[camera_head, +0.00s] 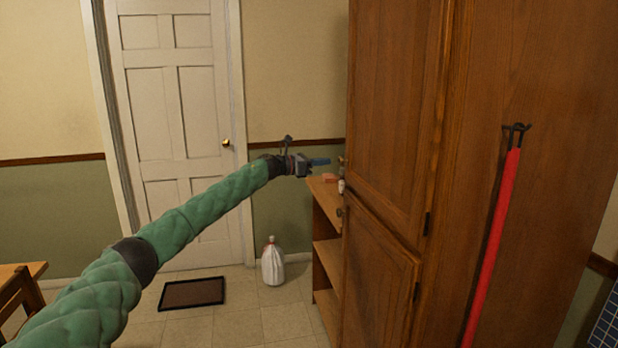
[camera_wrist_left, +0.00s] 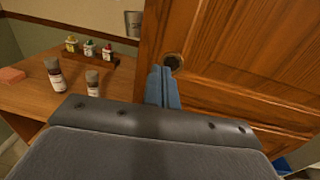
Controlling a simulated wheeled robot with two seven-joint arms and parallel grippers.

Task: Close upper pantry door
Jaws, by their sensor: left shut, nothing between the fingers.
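The upper pantry door (camera_head: 392,110) is a tall brown wooden panel on the cabinet at the right of the head view. It looks flush or nearly flush with the cabinet there. In the left wrist view the upper door (camera_wrist_left: 235,55) fills the right side, with a round dark knob (camera_wrist_left: 174,61) near its edge. My left gripper (camera_head: 320,162) is shut and empty, just left of the door's edge. Its blue fingers (camera_wrist_left: 162,86) point at the door edge just below the knob; whether they touch it is unclear. My right gripper is not in view.
The lower pantry door (camera_head: 378,268) sits below the upper one. A wooden shelf unit (camera_head: 326,215) beside the pantry holds small bottles (camera_wrist_left: 54,75) and a spice rack (camera_wrist_left: 92,58). A white bag (camera_head: 273,264) stands on the floor. A red pole (camera_head: 492,245) is at the pantry's side.

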